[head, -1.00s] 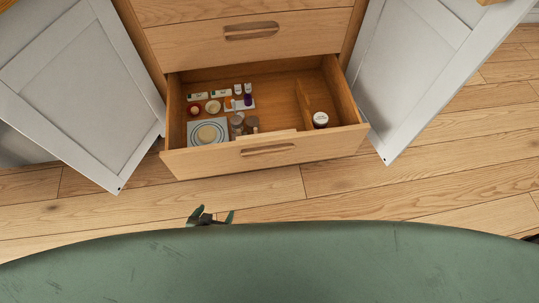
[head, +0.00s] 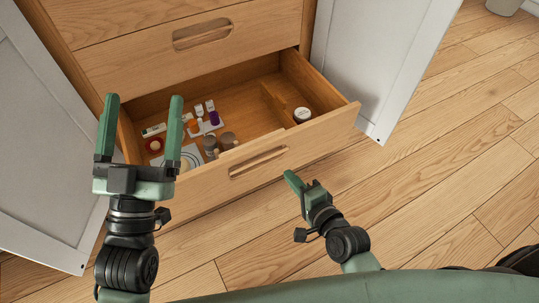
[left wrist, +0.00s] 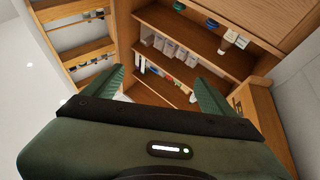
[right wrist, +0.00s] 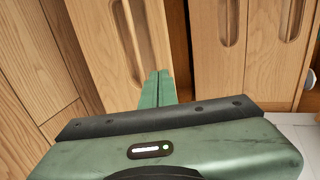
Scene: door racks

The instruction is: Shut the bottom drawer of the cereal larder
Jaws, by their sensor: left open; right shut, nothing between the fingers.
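The bottom drawer (head: 312,142) of the wooden larder is pulled out in the head view, with a slot handle (head: 258,162) in its front. It holds small jars, boxes, a plate and a dark jar with a white lid (head: 302,115). My left gripper (head: 143,100) is open and empty, its fingers over the drawer's left end in the picture. In the left wrist view its spread fingers (left wrist: 162,85) point towards the larder shelves. My right gripper (head: 291,178) is shut and empty, its tip near the lower part of the drawer front; I cannot tell if they touch. Its closed fingers show in the right wrist view (right wrist: 157,88).
A closed drawer (head: 190,45) sits above the open one. White doors stand open at the left (head: 45,150) and right (head: 375,60). The wooden floor (head: 440,165) is clear at the right. Shelves with packets (left wrist: 180,50) show in the left wrist view.

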